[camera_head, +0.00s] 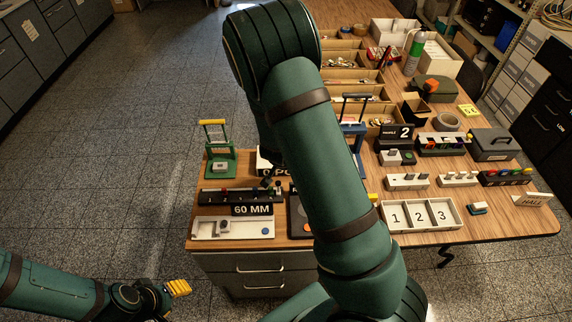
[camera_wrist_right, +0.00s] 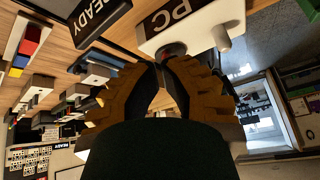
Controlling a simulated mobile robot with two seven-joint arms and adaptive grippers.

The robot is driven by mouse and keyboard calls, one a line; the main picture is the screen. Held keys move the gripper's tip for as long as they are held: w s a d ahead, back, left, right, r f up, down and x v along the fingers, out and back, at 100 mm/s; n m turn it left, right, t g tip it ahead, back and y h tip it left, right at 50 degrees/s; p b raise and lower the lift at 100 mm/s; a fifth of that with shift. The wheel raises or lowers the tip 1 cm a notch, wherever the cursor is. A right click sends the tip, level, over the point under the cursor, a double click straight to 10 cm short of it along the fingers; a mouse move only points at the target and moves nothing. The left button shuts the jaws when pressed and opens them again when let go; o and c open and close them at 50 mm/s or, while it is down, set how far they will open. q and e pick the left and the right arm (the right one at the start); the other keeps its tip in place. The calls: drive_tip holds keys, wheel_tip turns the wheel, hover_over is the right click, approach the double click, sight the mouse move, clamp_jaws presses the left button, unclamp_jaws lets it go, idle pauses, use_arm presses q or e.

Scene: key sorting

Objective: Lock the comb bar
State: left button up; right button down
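No part is plainly marked as the comb bar. A long black bar with small coloured pegs (camera_head: 232,196) lies behind the 60 MM sign (camera_head: 252,210) on the table's left part; it may be the one. My right gripper (camera_wrist_right: 159,66) has its yellow ribbed fingers drawn together at the tips, close to a white block marked PC (camera_wrist_right: 178,22) with a red-and-black knob and a white peg. I cannot tell whether the tips touch the knob. In the head view my right arm hides that hand. My left gripper (camera_head: 179,288) is off the table at lower left.
A white tray marked 1, 2, 3 (camera_head: 422,214) stands to the right of my arm. A green stand (camera_head: 219,150) is at the table's left edge, and wooden bins (camera_head: 345,57) are behind. Several small blocks crowd the right side. The floor at left is clear.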

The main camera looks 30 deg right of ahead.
drive_tip(key=b+x, duration=0.1)
drive_tip(key=x, duration=0.4)
drive_tip(key=shift+d+f+b, duration=0.15)
drive_tip(key=shift+f+b, duration=0.15)
drive_tip(key=shift+b, duration=0.05)
drive_tip(key=a, duration=0.1)
drive_tip(key=s, duration=0.1)
drive_tip(key=a, duration=0.1)
drive_tip(key=shift+s+a+f, duration=0.15)
drive_tip(key=shift+a+f, duration=0.15)
drive_tip(key=shift+s+a+f, duration=0.1)
drive_tip(key=shift+s+a, duration=0.15)
drive_tip(key=shift+a, duration=0.1)
drive_tip(key=shift+s+a, duration=0.15)
drive_tip(key=shift+s, duration=0.05)
drive_tip(key=shift+s, duration=0.15)
drive_tip(key=shift+a+b, duration=0.1)
drive_tip(key=shift+b, duration=0.2)
